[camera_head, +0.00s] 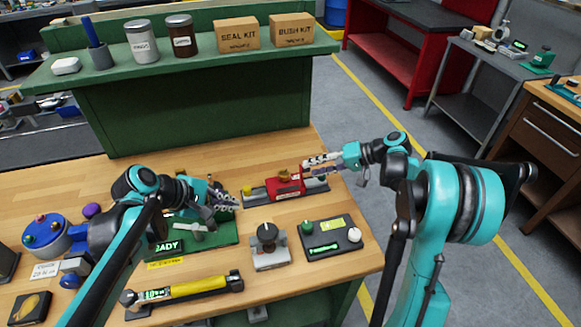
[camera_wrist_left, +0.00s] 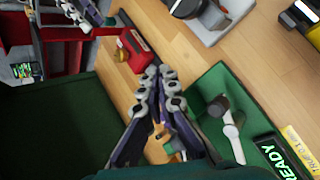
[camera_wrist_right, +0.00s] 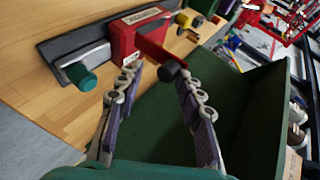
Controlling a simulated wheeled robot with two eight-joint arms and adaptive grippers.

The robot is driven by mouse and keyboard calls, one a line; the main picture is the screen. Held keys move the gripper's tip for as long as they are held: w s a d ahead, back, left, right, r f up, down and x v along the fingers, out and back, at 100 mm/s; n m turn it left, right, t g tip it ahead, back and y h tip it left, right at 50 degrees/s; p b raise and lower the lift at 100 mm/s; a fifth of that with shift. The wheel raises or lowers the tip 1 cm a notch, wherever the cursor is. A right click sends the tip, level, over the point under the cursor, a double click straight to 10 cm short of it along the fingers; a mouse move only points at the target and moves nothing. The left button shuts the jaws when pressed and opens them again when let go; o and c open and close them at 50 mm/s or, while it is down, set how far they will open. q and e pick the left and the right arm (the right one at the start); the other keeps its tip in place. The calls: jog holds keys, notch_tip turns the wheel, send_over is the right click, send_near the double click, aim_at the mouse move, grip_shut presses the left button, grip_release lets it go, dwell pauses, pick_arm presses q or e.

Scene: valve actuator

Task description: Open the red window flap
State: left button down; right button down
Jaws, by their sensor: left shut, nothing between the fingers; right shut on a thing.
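The red valve actuator (camera_head: 284,188) sits on a dark base bar on the wooden bench, with a teal-capped grey end (camera_wrist_right: 83,75) at one side. Its red window flap (camera_wrist_right: 158,56) sticks out from the red housing (camera_wrist_right: 124,40) in the right wrist view and has a black knob (camera_wrist_right: 170,70). My right gripper (camera_head: 308,164) is at the flap; its fingers stand on both sides of the knob and flap end in the right wrist view (camera_wrist_right: 160,88). My left gripper (camera_head: 235,202) is shut and empty, left of the actuator; the actuator also shows in the left wrist view (camera_wrist_left: 136,51).
A green tray (camera_head: 222,238) with a READY display lies under my left gripper. A grey stand with a dark knob (camera_head: 268,250), a dark control box (camera_head: 332,240) and a yellow-handled tool (camera_head: 190,289) lie in front. A green shelf (camera_head: 200,110) stands behind.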

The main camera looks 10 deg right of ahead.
aim_at(300, 167)
pick_arm(q)
jog(key=w+d+f+n+g+h, duration=0.1)
jog(key=w+d+n+g+h, duration=0.2)
jog(key=w+d+n+h, duration=0.75)
jog(key=d+f+m+y, duration=0.1)
jog(key=d, duration=0.1)
jog(key=w+d, duration=0.1)
jog(key=d, duration=0.2)
jog(key=d+f+m+y, duration=0.1)
jog(key=d, duration=0.2)
jog(key=shift+w+f+m+y, duration=0.3)
jog(key=shift+w+m+y, duration=0.05)
jog(key=shift+w, duration=0.05)
pick_arm(e)
jog(key=shift+s+d+f, duration=0.1)
jog(key=shift+s+f, duration=0.1)
jog(key=shift+f, duration=0.45)
pick_arm(q)
jog(key=shift+d, duration=0.1)
jog(key=shift+s+d+r, duration=0.1)
jog(key=shift+d+r, duration=0.05)
jog(key=shift+d, duration=0.6)
pick_arm(e)
jog(key=shift+s, duration=0.1)
jog(key=c, duration=1.4)
grip_release()
jog(key=shift+o, duration=0.2)
jog(key=shift+a, duration=0.2)
